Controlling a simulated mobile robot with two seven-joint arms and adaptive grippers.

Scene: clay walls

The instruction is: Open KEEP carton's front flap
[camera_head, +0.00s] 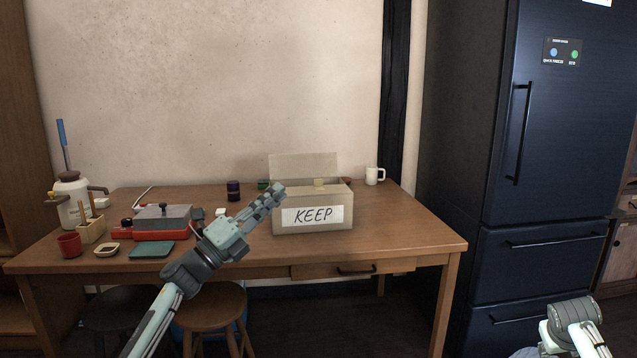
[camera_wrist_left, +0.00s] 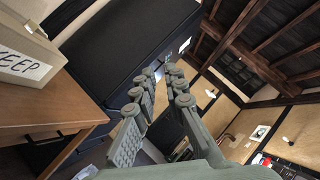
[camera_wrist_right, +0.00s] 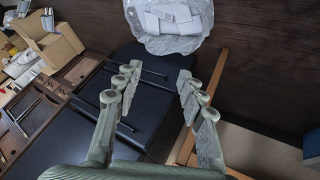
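The KEEP carton (camera_head: 313,218) stands on the table with its white label facing me. Its back flap (camera_head: 303,166) stands up. A tan panel lies along the front of the top; I cannot tell how far the front flap is folded. In the left wrist view the carton (camera_wrist_left: 24,50) shows at the upper left. My left gripper (camera_head: 275,193) is in front of the carton's upper left corner and seems apart from it. In the left wrist view its fingers (camera_wrist_left: 160,72) have a narrow empty gap. My right gripper (camera_wrist_right: 156,80) is open and empty, far right of the table.
A red-based box with a grey lid (camera_head: 162,222), a white jar (camera_head: 72,200) and a red cup (camera_head: 69,245) stand on the table's left. Stools stand below. The fridge (camera_head: 560,120) is at right. The table's right side is clear.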

